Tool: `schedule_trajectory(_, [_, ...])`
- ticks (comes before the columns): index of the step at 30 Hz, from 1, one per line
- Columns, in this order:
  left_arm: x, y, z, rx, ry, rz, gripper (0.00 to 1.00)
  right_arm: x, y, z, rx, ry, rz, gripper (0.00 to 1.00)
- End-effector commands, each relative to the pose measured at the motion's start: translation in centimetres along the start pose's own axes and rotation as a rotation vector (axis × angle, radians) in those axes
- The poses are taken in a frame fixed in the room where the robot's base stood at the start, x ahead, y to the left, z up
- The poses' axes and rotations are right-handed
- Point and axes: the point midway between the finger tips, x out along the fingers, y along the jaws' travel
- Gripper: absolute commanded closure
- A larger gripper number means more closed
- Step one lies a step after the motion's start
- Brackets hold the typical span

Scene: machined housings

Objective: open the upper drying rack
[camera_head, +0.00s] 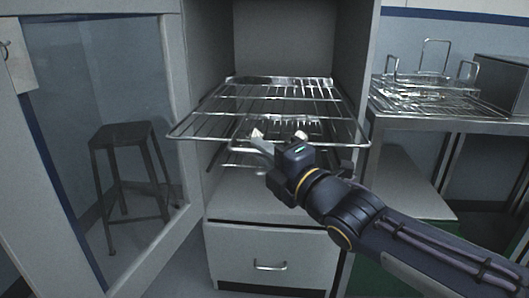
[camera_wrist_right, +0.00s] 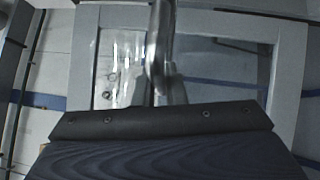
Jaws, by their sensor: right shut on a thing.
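The upper drying rack (camera_head: 285,98) is a wire shelf that juts well out of the open cabinet, roughly level. My right gripper (camera_head: 278,138) is at the middle of its front edge, shut on the rack's front bar. In the right wrist view, the shiny metal bar (camera_wrist_right: 160,45) runs up from between the fingers of my right gripper (camera_wrist_right: 160,88). The lower rack (camera_head: 240,157) shows partly beneath the upper one, mostly hidden by it and my right arm. My left gripper is not in view.
The cabinet's glass door (camera_head: 95,130) stands open at the left, with a dark stool (camera_head: 125,140) seen through it. A closed drawer (camera_head: 268,262) is below. At the right, a metal table (camera_head: 440,118) holds a wire basket (camera_head: 425,88).

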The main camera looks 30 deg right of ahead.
Motion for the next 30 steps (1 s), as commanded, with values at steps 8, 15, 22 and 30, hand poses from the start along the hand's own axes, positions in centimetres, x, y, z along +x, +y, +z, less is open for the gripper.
schedule_trajectory(8, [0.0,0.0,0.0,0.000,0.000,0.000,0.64,0.0,-0.1,0.0,0.001,-0.001,-0.004,0.87])
schedule_trajectory(15, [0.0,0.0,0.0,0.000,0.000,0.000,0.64,0.0,-0.1,0.1,0.001,-0.001,-0.002,0.67])
schedule_trajectory(22, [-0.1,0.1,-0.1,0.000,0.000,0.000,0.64,-0.2,0.1,0.1,0.000,-0.001,0.000,0.67])
schedule_trajectory(30, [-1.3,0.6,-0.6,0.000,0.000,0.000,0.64,-4.3,0.5,0.1,-0.001,-0.001,0.004,0.67])
